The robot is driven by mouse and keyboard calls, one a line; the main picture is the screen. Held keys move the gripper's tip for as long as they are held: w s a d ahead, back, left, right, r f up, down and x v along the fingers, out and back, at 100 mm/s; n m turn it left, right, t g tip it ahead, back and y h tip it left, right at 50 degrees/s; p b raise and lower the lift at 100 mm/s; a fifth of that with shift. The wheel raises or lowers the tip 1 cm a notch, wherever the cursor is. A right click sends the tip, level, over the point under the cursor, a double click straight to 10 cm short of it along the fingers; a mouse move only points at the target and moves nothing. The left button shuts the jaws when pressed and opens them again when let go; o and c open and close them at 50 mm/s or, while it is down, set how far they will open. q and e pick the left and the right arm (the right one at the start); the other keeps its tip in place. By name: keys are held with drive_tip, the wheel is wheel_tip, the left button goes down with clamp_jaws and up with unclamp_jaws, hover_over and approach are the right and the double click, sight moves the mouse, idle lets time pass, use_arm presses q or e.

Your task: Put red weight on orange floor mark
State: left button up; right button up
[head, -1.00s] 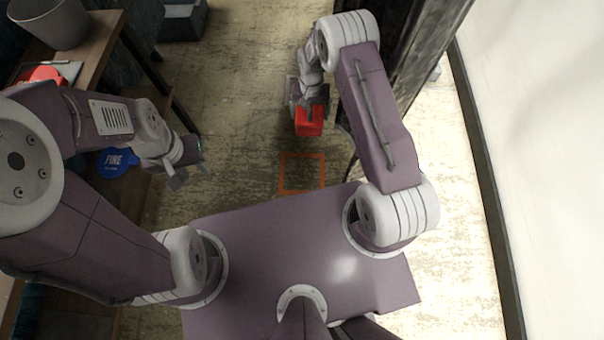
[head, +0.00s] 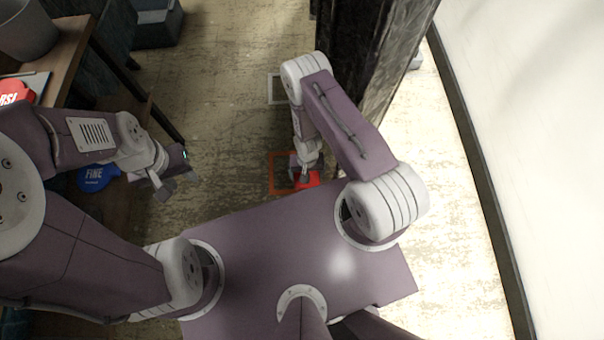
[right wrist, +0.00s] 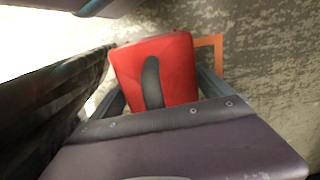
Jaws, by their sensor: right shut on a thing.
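The red weight (head: 309,179) is a red block in my right gripper (head: 305,172). In the right wrist view the red weight (right wrist: 180,72) has a dark strip on its face and sits between the two fingers. The orange floor mark (head: 274,176) is a square outline on the floor. The weight overlaps its right part in the head view; whether it touches the floor I cannot tell. A corner of the mark (right wrist: 219,50) shows beside the weight in the right wrist view. My left gripper (head: 180,185) is empty, fingers apart, left of the mark.
A white floor mark (head: 272,89) lies farther back. A dark upright panel (head: 375,50) stands beside my right arm. At left are a wooden shelf (head: 62,55) with a grey bucket (head: 28,28) and a blue FINE object (head: 94,178). The floor left of the orange mark is clear.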

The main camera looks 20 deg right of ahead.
drive_tip(key=w+a+f+b, duration=0.1)
drive_tip(key=w+f+b, duration=0.2)
drive_tip(key=w+a+f+b, duration=0.1)
drive_tip(key=w+f+b, duration=0.2)
drive_tip(key=w+a+f+b, duration=0.1)
drive_tip(key=w+f+b, duration=0.1)
drive_tip(key=f+b, duration=0.1)
drive_tip(key=shift+w+a+f+b, duration=0.2)
drive_tip(key=shift+w+f+b, duration=0.2)
drive_tip(key=shift+f, duration=0.1)
drive_tip(key=shift+r, duration=0.2)
drive_tip(key=o, duration=1.8)
drive_tip(key=shift+f, duration=0.15)
